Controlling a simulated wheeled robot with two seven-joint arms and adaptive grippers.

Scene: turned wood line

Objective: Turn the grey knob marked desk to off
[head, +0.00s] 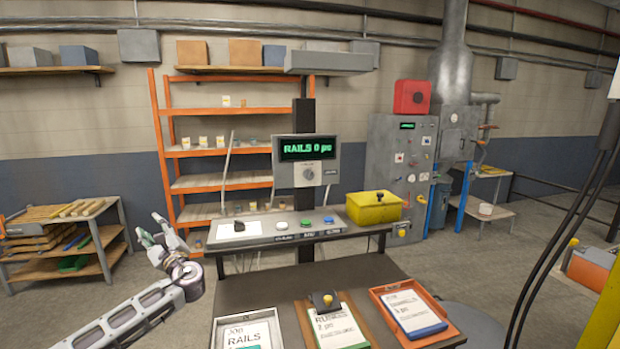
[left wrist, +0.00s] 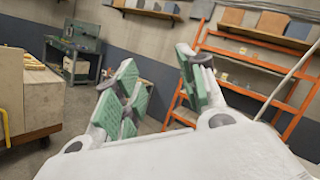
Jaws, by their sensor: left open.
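A grey round knob (head: 309,173) sits on the front of the grey display box (head: 331,153), below a screen reading "RAILS 0 pcs". The marks around the knob are too small to read, so I cannot tell its setting or whether it is the one marked desk. My left gripper (head: 152,229) is open and empty, raised to the left of the desk and well apart from the knob. Its green-padded fingers show spread in the left wrist view (left wrist: 155,72), with the shelving behind; the knob is not in that view. My right gripper is not in view.
A console shelf (head: 262,240) with several buttons stands below the display box, with a yellow box (head: 373,207) at its right end. Trays with cards (head: 408,310) lie on the dark desk (head: 262,286). Orange shelving (head: 228,112) stands behind.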

